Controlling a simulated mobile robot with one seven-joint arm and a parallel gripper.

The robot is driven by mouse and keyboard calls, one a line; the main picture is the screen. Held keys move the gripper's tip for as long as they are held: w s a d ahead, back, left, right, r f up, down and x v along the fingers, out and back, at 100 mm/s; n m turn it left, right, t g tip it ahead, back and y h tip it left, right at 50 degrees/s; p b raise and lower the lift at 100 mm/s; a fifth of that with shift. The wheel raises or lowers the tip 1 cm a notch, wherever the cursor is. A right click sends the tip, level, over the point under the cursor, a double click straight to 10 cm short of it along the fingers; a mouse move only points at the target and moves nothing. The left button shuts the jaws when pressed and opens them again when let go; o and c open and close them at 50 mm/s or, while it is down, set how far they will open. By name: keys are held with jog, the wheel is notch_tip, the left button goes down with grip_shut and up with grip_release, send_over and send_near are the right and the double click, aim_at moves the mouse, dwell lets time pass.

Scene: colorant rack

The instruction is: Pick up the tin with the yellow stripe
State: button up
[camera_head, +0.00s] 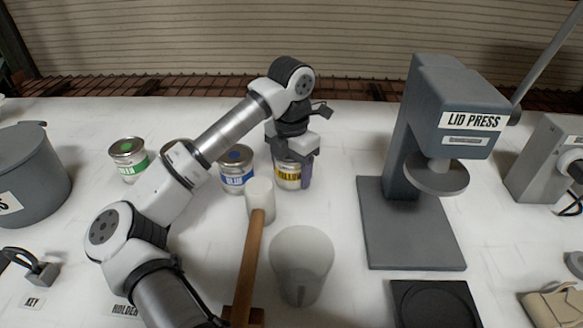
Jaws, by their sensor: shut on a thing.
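The tin with the yellow stripe (287,179) stands on the white table, just right of the picture's middle. My gripper (292,170) reaches down over it from above and is shut on it, with a dark finger visible at its right side. The tin's top is hidden by the gripper. I cannot tell whether the tin touches the table or is slightly raised. A blue-striped tin (236,178) stands close to its left, and a green-striped tin (129,162) stands farther left.
A mallet (253,250) with a white head stands in front of the tins, and a pale cup (301,262) is to its right. The grey lid press (400,190) is to the right. A grey pot (35,170) is at the far left. Bare table lies between tin and press.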

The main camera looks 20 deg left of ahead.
jog(key=shift+r, duration=0.15)
notch_tip(320, 180, up, 20)
jog(key=b, duration=0.1)
jog(key=shift+f, duration=0.2)
dwell(1.3)
jog(key=shift+s, duration=0.15)
dwell(0.6)
